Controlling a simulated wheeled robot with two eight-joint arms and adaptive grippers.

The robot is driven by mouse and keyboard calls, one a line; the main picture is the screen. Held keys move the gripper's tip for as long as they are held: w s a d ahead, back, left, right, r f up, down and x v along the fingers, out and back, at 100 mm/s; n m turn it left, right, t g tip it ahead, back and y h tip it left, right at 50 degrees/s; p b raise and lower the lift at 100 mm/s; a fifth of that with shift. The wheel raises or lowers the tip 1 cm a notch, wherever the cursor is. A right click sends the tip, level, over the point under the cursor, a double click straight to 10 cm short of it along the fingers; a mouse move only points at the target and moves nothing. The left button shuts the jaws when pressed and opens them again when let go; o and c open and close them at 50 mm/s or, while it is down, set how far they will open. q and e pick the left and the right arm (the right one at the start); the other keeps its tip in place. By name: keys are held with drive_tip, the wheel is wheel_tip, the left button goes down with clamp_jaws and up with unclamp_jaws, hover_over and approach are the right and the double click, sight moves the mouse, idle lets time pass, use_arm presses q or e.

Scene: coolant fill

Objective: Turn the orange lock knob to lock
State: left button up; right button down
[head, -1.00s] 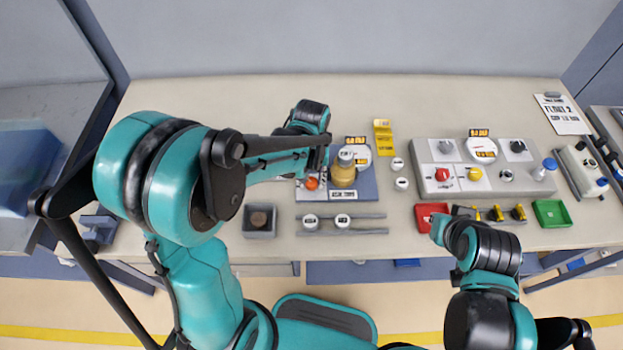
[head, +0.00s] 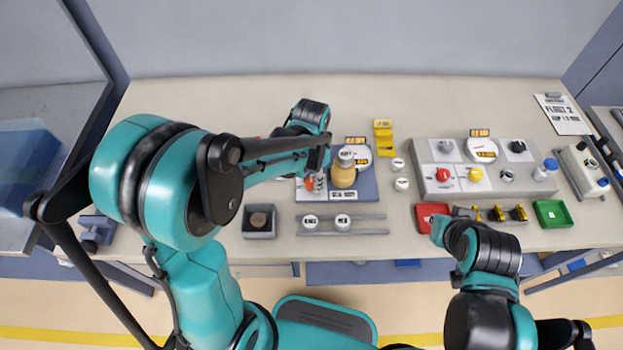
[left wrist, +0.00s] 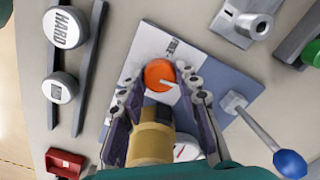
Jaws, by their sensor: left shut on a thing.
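The orange lock knob (left wrist: 159,75) is a round orange disc on a white and blue plate (left wrist: 225,75). A white pointer mark on it points to the right and slightly down in the left wrist view. My left gripper (left wrist: 158,80) has one finger on each side of the knob and is shut on it. In the head view a little of the knob (head: 314,184) shows beside my left gripper (head: 316,177). A small dark label (left wrist: 172,46) stands above the knob; I cannot read it. My right gripper's jaws cannot be made out in the head view.
A yellow-tan cylinder (head: 343,175) stands close beside the left gripper. White round caps (head: 342,221) lie on grey rails in front. A blue-knobbed lever (left wrist: 289,163) shows at lower right. A panel with knobs (head: 440,180) and a red tray (head: 428,211) lie right.

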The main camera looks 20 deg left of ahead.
sight(311, 182)
use_arm(q)
drive_tip(key=shift+m, duration=0.5)
drive_tip(key=o, duration=1.2)
drive_tip(key=shift+c, duration=0.2)
wheel_tip(311, 182, up, 12)
